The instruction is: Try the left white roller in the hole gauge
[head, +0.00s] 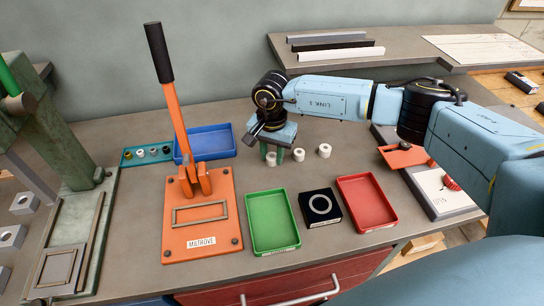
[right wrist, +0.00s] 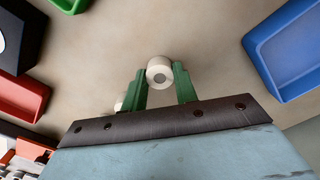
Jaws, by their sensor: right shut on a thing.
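My right gripper (head: 271,156) points down with its green fingers shut on the left white roller (head: 271,159), at the left end of a short row. In the right wrist view the roller (right wrist: 160,72) sits between the green fingertips, its bore facing the camera. I cannot tell whether it touches the bench. The other two white rollers (head: 298,154) (head: 325,150) stand to its right on the bench. The hole gauge (head: 309,213), a black block with a pale ring around its hole, lies nearer, between two trays. My left gripper is not in view.
A green tray (head: 251,247) and a red tray (head: 390,217) flank the gauge. A blue tray (head: 228,151) and the orange press (head: 173,240) with its tall lever stand left of the gripper. Bare bench lies between the rollers and the gauge.

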